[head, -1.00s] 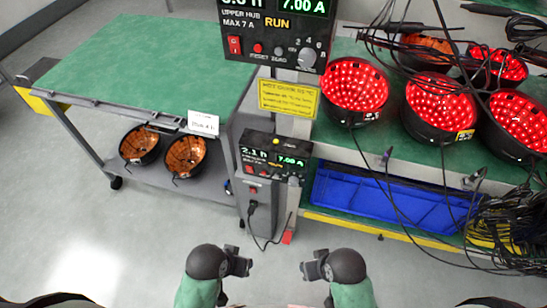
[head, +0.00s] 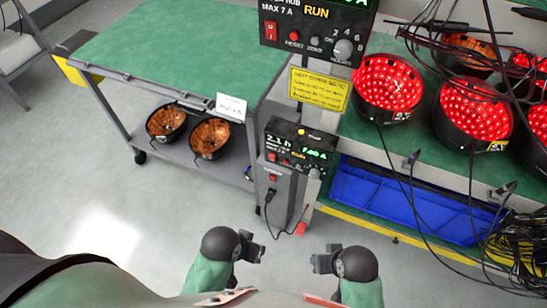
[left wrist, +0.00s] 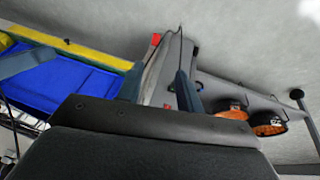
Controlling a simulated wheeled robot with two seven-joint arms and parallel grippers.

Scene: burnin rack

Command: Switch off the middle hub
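Two black hub panels stand one above the other. The top one (head: 318,32), cut off by the frame, reads "HUB", "MAX 7 A" and "RUN", with a red rocker switch (head: 271,31) at its left. The smaller lower hub (head: 300,146) has lit green digits and small red controls; its name is too small to read. I cannot tell whether it is the middle one. My left gripper (head: 256,247) and right gripper (head: 322,259) are low in front, apart from both hubs. The left fingers (left wrist: 158,92) stand apart with nothing between them. The right fingers' gap is unclear.
A grey box (head: 285,190) with a red switch and plugged cable stands under the lower hub. A green-topped cart (head: 170,50) is left. Red-lit bowls (head: 388,85), hanging cables and a blue bin (head: 400,200) are right. The floor between is clear.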

